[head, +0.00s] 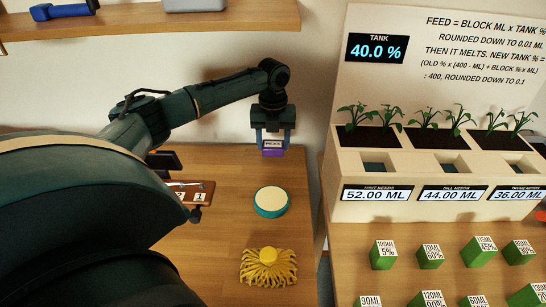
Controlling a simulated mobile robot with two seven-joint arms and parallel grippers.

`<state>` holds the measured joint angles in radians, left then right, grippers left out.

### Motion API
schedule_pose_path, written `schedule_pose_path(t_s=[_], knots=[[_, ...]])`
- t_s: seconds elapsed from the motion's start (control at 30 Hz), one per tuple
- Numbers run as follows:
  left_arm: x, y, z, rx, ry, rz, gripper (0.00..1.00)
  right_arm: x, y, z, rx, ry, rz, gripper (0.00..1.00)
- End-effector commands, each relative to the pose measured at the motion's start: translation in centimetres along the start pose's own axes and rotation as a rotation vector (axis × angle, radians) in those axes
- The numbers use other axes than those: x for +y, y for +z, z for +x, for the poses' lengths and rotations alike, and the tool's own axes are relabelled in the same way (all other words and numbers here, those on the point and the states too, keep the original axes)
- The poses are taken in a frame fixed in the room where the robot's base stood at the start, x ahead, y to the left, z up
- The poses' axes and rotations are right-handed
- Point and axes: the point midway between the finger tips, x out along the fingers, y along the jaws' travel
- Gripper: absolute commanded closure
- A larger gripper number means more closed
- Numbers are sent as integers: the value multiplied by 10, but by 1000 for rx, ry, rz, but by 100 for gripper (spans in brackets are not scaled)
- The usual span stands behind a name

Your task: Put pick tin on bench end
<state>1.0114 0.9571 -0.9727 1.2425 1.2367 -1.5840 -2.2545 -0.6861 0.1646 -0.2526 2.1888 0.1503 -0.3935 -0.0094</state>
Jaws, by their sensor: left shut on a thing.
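The pick tin (273,153) is a small purple box with a white label that seems to read PICKS. My left gripper (273,138) points down and is shut on it, with one finger on each side. The tin is over the far part of the wooden bench (226,165); I cannot tell whether it touches the top. My right gripper is not in view.
A round teal and white item (270,202) and a yellow fringed thing (268,266) lie nearer on the bench. A small brown rack (190,193) stands left, partly behind my arm. A gap separates the bench from the right table (350,240), which holds a planter (345,165) and several green blocks (383,254).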

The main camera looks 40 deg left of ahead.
Motion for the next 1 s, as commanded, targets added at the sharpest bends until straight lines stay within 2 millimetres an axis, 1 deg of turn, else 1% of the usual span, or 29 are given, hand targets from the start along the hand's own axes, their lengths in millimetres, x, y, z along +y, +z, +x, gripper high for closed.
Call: schedule_pose_path(t_s=[0.07,0.3,0.37,0.43,0.77,0.8,1.0], knots=[[0,0,7,1,1,0,69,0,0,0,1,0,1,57],[0,0,45,1,2,1,69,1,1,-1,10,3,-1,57],[0,-1,51,1,2,1,69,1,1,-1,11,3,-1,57],[0,0,54,0,0,0,69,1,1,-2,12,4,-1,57],[0,0,56,0,1,0,69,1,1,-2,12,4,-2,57],[0,0,57,0,1,0,45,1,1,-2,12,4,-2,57],[0,0,57,-1,1,0,29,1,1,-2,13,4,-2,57]])
